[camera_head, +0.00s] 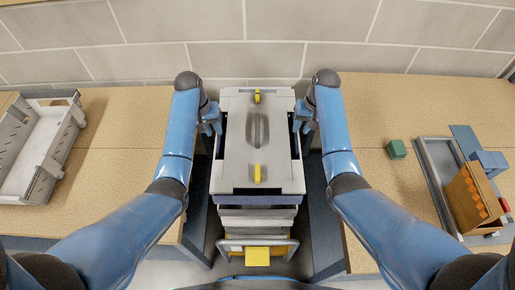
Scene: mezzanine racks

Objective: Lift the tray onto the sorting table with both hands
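A grey tray (421,146) lies on the right wooden table (385,95), with an orange-brown box (468,200) and a blue piece (490,161) in or over it. A second tray-like grey crate (48,165), open and looking empty, lies on the left wooden table (120,130). I cannot tell which table is the sorting table. My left gripper (214,124) and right gripper (299,122) point inward at the far left and right sides of a grey lidded case (238,150) between the tables. Their fingertips are small and partly hidden; contact with the case is unclear.
The case has a dark handle (258,131) and yellow latches (257,172), and sits on a stack with a yellow part (257,257) below. A green block (396,149) lies left of the right-hand tray. A block wall (300,50) stands behind. The near left tabletop is bare.

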